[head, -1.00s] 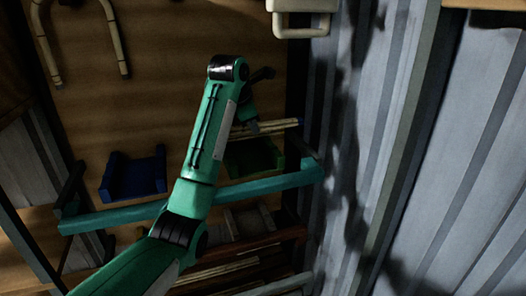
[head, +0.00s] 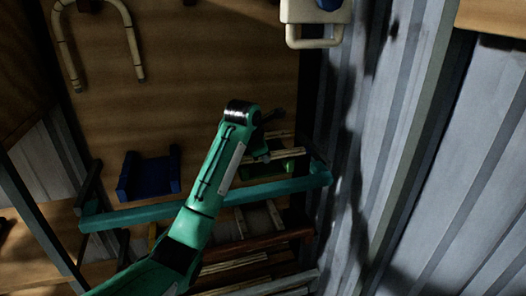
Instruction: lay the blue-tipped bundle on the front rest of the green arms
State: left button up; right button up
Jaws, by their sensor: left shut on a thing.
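My left gripper (head: 262,155) is at the right part of a rack, partly hidden behind my own wrist. It is shut on a bundle of pale rattan sticks (head: 287,153), which sticks out to its right. I cannot make out a blue tip. The green arms (head: 290,167) show as a dark green holder just below and behind the bundle in the picture. The bundle overlaps this holder; I cannot tell whether they touch. The front rest cannot be told apart from the rest of the holder. My right gripper is not in view.
A teal rail (head: 260,189) runs along the rack's front. A blue holder (head: 150,177), seemingly empty, stands at left. Several pale sticks (head: 235,265) lie lower down. A bent rattan hoop (head: 138,55) is on the wooden panel. A corrugated wall (head: 440,170) closes off the right.

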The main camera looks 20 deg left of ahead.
pick_arm(q)
jog(key=o, duration=1)
jog(key=shift+r, duration=0.1)
jog(key=shift+s+r+b, duration=0.2)
jog(key=shift+b, duration=0.2)
jog(key=b+v, duration=0.1)
jog(key=v, duration=1)
jog(key=shift+r, duration=0.15)
